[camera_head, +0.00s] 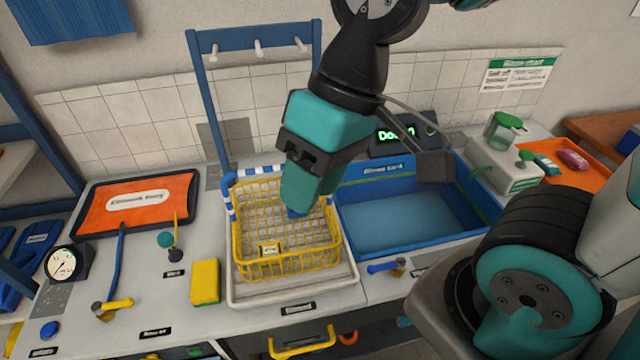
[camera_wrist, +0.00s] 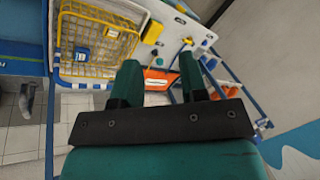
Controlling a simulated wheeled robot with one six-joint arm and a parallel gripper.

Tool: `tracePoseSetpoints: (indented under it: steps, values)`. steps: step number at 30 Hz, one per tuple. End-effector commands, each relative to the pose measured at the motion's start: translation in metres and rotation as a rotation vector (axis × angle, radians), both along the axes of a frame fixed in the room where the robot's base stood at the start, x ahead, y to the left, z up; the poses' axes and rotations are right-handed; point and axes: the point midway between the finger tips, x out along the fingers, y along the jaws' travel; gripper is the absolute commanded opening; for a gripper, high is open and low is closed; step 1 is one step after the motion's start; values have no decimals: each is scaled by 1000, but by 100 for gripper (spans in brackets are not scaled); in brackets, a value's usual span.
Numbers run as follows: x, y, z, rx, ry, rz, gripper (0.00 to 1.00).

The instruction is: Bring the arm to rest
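My gripper (camera_head: 303,193) hangs over the yellow wire basket (camera_head: 290,268) in the head view, fingers pointing down. In the wrist view my gripper (camera_wrist: 158,76) has its two teal fingers well apart, with nothing held between them. The basket (camera_wrist: 70,38) shows at the upper left of the wrist view. It stands on a pale tray (camera_head: 345,285), with a small yellow-framed tag inside. A small blue patch shows just below the fingertips in the head view; whether it touches them I cannot tell.
A blue rinse tank (camera_head: 480,205) lies right of the basket, with a lit display (camera_head: 395,134) behind. A blue frame (camera_head: 205,95) with pegs rises behind the basket. A yellow sponge (camera_head: 205,282), gauge (camera_head: 62,263) and orange tray (camera_head: 150,186) are to the left.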

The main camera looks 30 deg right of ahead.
Motion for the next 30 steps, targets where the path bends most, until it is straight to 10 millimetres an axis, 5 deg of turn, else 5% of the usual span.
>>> tracePoseSetpoints:
  steps: [6, 14, 19, 30]
  values:
    - [-17, 0, 0, -10, -59, 171, 40]
    - [-17, 0, -3, -10, -58, 169, 40]
    - [-16, 0, -30, -10, -59, 168, 40]
    - [-16, 0, -30, -10, -59, 168, 40]
